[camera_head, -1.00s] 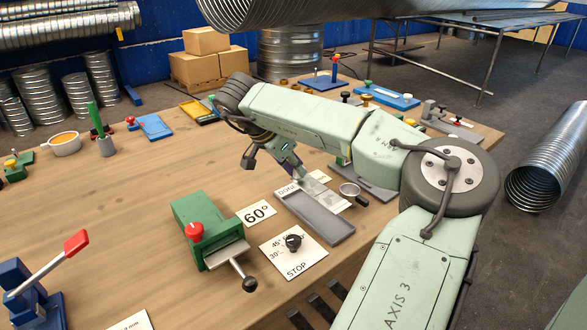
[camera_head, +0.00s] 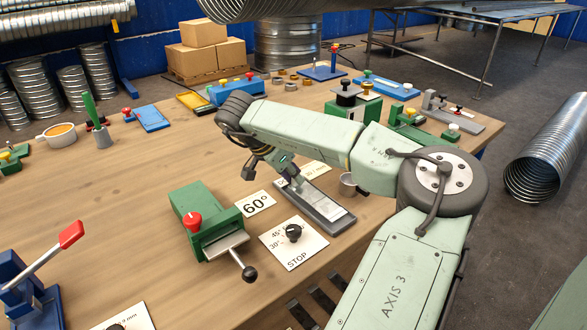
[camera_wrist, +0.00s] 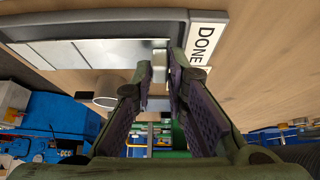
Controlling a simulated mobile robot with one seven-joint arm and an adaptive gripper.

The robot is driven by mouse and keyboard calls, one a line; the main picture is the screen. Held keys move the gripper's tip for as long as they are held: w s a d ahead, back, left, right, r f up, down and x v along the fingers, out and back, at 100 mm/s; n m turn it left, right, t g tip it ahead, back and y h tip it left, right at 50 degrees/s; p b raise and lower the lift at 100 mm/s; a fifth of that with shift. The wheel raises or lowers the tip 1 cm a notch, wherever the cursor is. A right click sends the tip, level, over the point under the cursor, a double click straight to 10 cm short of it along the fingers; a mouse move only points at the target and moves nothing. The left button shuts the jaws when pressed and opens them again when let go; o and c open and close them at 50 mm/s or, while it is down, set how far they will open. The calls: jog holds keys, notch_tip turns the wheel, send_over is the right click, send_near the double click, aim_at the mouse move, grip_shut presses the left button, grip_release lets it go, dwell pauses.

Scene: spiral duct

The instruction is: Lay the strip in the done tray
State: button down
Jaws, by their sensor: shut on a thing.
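The done tray (camera_head: 345,226) is a long, shallow dark grey tray on the bench. It also shows along the top of the wrist view (camera_wrist: 130,14), beside its DONE label (camera_wrist: 206,42). My gripper (camera_head: 288,178) is over the label end of the tray. In the wrist view my gripper (camera_wrist: 160,72) is closed on the near end of the bright metal strip (camera_wrist: 110,52). The strip (camera_head: 326,204) lies along the tray, within its outline. Whether it rests fully on the tray floor is hard to tell. The fingers hide part of the gripped end.
A small metal cup (camera_head: 348,186) stands close beside the tray. A green clamp device (camera_head: 205,220) with a red knob, and a dial card (camera_head: 294,243), are to the left. A green press (camera_head: 347,108) stands behind my arm. Bare bench lies left of my gripper.

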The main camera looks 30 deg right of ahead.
jog(key=shift+f, duration=0.6)
jog(key=c, duration=1.5)
grip_release()
jog(key=shift+o, duration=0.2)
jog(key=o, duration=0.6)
jog(key=shift+r+p, duration=1)
jog(key=shift+r, duration=2.5)
